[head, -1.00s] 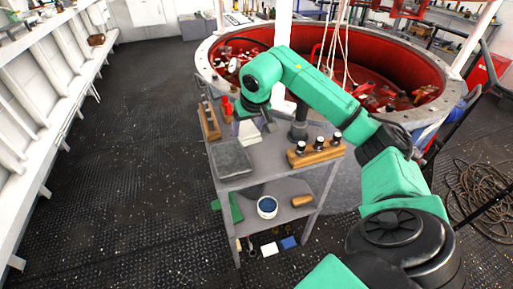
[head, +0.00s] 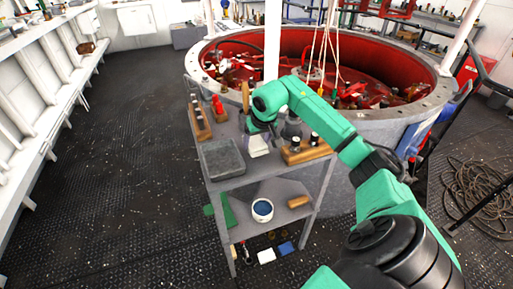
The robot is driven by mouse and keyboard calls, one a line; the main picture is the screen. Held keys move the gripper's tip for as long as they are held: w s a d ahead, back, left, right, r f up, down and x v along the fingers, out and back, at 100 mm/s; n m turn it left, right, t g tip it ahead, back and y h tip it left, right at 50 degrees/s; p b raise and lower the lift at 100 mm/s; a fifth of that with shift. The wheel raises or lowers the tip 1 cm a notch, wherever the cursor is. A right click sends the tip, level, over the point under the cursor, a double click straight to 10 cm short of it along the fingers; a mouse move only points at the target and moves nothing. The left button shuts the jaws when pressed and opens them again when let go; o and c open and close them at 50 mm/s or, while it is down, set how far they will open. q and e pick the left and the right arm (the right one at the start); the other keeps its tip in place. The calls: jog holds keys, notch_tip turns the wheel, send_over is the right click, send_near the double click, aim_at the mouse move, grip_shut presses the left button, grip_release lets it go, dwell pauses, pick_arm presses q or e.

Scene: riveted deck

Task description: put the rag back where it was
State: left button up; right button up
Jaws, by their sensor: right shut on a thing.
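The rag (head: 258,146) is a small cream-white cloth at the middle of the small grey table's top. My right gripper (head: 262,130) comes down over it from above, fingers pointing down, and is shut on it. The fingertips are partly hidden by my own wrist, and I cannot tell whether the cloth touches the tabletop. My left gripper is out of view.
On the table stand a grey slab (head: 222,158), a wooden block with dark-capped pegs (head: 305,150), a wooden rack (head: 199,121) and a red bottle (head: 218,105). The lower shelf holds a white tub (head: 262,210) and a wooden piece (head: 298,201). A red-lined round basin (head: 400,65) rises behind.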

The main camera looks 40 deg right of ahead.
notch_tip(320, 180, down, 3)
jog(key=shift+r, duration=0.2)
jog(key=o, duration=1.2)
jog(key=shift+f, duration=0.1)
jog(key=shift+r, duration=0.3)
jog(key=v, duration=1.1)
jog(key=shift+s+a+r, duration=0.1)
jog(key=shift+s+r, duration=0.1)
jog(key=shift+r, duration=0.1)
